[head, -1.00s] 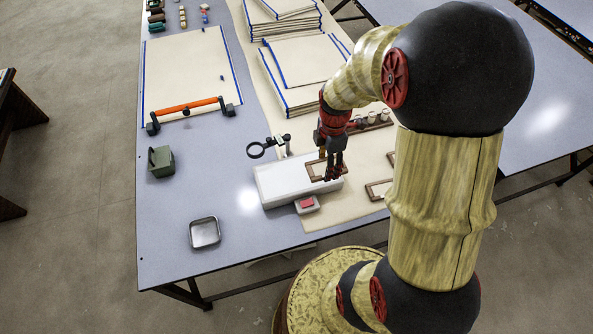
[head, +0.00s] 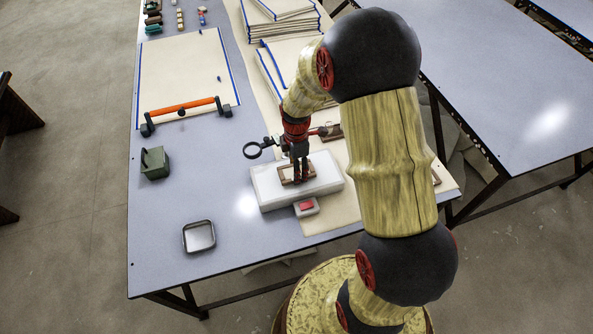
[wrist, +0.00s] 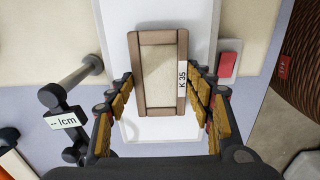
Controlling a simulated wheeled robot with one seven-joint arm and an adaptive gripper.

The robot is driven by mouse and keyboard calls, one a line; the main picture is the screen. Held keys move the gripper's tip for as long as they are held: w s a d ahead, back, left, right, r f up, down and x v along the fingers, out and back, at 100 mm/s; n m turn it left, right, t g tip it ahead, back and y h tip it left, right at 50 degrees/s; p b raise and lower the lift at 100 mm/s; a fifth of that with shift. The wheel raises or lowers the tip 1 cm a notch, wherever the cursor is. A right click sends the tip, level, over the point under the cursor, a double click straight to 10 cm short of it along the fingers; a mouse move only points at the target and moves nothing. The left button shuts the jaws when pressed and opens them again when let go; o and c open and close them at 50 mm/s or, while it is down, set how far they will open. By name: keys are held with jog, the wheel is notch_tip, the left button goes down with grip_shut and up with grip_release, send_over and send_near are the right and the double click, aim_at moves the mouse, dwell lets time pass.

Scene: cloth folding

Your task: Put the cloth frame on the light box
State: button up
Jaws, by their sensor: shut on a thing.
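The cloth frame (head: 285,180) is a small brown wooden rectangle with pale cloth. In the wrist view the frame (wrist: 158,38) carries a label reading "K 35". My gripper (head: 300,179) is shut on the frame, with one finger at each long side in the wrist view (wrist: 160,88). The white light box (head: 328,181) lies directly under the frame, and its white top (wrist: 203,30) surrounds the frame in the wrist view. The frame is over the box's middle; I cannot tell whether it touches the top.
A small unit with a red button (head: 307,206) sits at the box's front edge. A ring magnifier (head: 254,150) stands behind left. A green box (head: 155,162) and a metal tray (head: 199,236) are left. Cloth stacks (head: 285,28) lie behind.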

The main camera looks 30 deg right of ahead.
jog(key=shift+f, duration=0.3)
jog(key=shift+f, duration=0.15)
jog(key=o, duration=1.1)
jog(key=shift+o, duration=0.7)
jog(key=shift+r, duration=0.2)
notch_tip(320, 180, up, 20)
jog(key=s+a+m+t+p, duration=0.1)
jog(key=s+a+m+p, duration=0.1)
jog(key=a+m+p, duration=0.15)
jog(key=s+a+r+m+t, duration=0.2)
jog(key=s+a+r+m, duration=0.1)
jog(key=s+r+m, duration=0.3)
jog(key=s+a+r+m+t, duration=0.2)
jog(key=s+r+m, duration=0.4)
jog(key=s, duration=0.5)
notch_tip(320, 180, up, 2)
jog(key=shift+s+a+r+t+p, duration=0.25)
jog(key=shift+a+t+p, duration=0.05)
jog(key=shift+a, duration=0.4)
